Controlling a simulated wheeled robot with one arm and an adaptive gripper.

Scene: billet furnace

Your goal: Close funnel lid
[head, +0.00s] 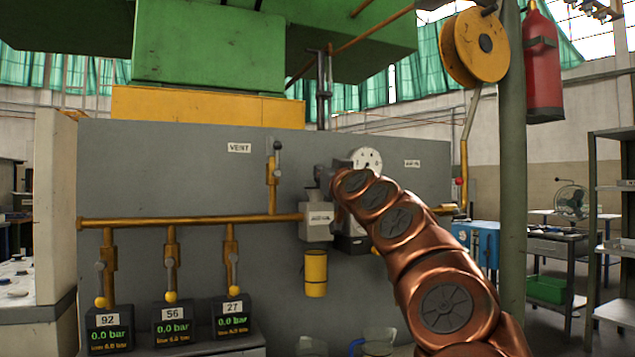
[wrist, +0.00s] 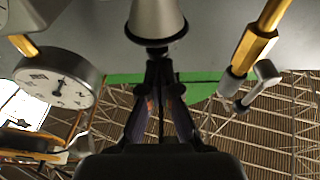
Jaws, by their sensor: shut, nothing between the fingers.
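In the wrist view a grey cone (wrist: 157,18), which looks like the funnel, shows at the top middle, its wide dark-rimmed end facing my fingertips. My gripper (wrist: 158,72) is shut and empty, its fingertips close to that rim; I cannot tell whether they touch it. I cannot make out the lid apart from the rim. In the head view my copper arm reaches to the wall panel and hides much of this spot; the funnel is not clear there.
A round white gauge (head: 367,160) is beside my arm's end and also in the wrist view (wrist: 60,80). A brass vent pipe (head: 272,172) with a handle is on the other side. A yellow cup (head: 315,273) hangs below a grey box (head: 317,222).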

